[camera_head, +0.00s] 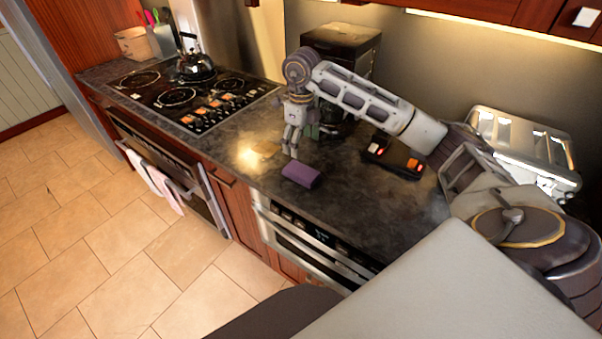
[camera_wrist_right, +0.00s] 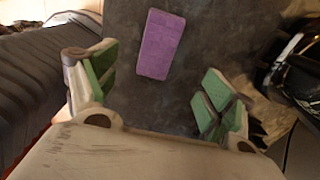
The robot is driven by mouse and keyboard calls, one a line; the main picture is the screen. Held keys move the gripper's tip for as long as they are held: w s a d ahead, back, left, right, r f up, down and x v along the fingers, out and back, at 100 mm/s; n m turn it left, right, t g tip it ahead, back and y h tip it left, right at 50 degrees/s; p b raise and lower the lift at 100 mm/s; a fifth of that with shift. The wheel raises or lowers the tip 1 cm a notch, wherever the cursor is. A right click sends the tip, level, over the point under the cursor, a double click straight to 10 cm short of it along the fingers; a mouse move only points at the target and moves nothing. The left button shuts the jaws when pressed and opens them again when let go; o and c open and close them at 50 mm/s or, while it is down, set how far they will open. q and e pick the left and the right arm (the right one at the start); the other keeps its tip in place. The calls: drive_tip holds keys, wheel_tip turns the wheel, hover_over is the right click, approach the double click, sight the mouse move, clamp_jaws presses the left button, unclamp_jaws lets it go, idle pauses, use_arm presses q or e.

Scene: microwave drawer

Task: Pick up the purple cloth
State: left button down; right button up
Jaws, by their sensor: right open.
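The purple cloth (camera_head: 301,175) lies folded in a small block on the dark countertop, near its front edge in the head view. In the right wrist view the purple cloth (camera_wrist_right: 161,44) lies beyond the fingers, between their lines and apart from them. My right gripper (camera_head: 291,152) hangs above the counter just behind and left of the cloth, pointing down. In the wrist view my right gripper (camera_wrist_right: 158,95) has its green-padded fingers spread wide with nothing between them. My left gripper is in neither view.
A stovetop (camera_head: 195,97) with a kettle (camera_head: 196,67) is at the left. A black appliance (camera_head: 345,45) stands behind my right gripper. A dark tray with orange and red items (camera_head: 395,157) and a silver toaster (camera_head: 520,150) are to the right. Counter around the cloth is clear.

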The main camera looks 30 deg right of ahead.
hover_over(301, 170)
drive_tip(key=shift+w+d+f+p, duration=0.1)
drive_tip(key=shift+f+p, duration=0.05)
drive_tip(key=shift+f, duration=1.45)
drive_tip(key=shift+d+f+p, duration=0.1)
drive_tip(key=shift+f+p, duration=0.05)
drive_tip(key=shift+f, duration=1.45)
drive_tip(key=shift+a+f, duration=0.1)
drive_tip(key=shift+f, duration=0.05)
drive_tip(key=shift+f+p, duration=0.45)
drive_tip(key=shift+f, duration=2)
drive_tip(key=c, duration=1)
